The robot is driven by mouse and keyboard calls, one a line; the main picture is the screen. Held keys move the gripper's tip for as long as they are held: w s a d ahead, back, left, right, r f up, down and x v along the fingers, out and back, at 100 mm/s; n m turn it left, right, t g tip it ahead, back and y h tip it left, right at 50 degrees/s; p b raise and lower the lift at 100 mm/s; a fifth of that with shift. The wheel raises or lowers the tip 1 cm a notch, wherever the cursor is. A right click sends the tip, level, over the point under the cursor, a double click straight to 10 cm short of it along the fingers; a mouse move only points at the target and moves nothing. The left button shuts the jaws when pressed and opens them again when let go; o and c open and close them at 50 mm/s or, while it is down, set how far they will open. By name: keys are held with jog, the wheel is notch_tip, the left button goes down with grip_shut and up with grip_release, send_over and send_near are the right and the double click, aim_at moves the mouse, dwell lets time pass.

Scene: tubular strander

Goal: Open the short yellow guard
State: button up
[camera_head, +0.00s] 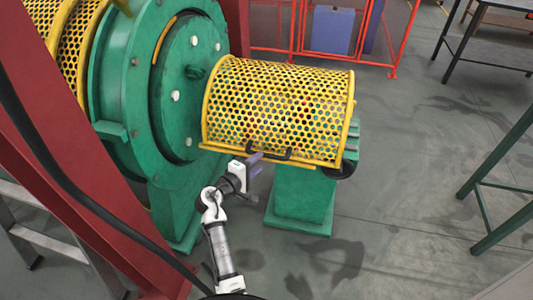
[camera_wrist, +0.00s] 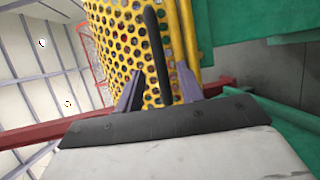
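The short yellow guard (camera_head: 280,105) is a perforated half-cylinder, down over the green machine part right of the big green disc. A black bar handle (camera_head: 270,154) sits low on its front edge. My gripper (camera_head: 261,162) is at the left part of this handle. In the wrist view the guard's mesh (camera_wrist: 115,45) fills the upper middle. There the handle (camera_wrist: 152,40) runs between the two purple fingers of my gripper (camera_wrist: 160,68). The fingers are spread, with gaps on both sides of the handle. How deep the handle lies between them is unclear.
A green drum flange (camera_head: 125,100) and another yellow mesh guard (camera_head: 75,45) stand to the left. A red beam (camera_head: 75,160) crosses the left side. A green pedestal (camera_head: 300,200) stands under the guard. Grey floor (camera_head: 410,200) is open to the right.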

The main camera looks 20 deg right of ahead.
aim_at(267, 154)
jog(key=x, duration=0.6)
jog(key=shift+w+d+p, duration=0.1)
jog(key=shift+p, duration=0.25)
jog(key=shift+c, duration=0.4)
grip_shut()
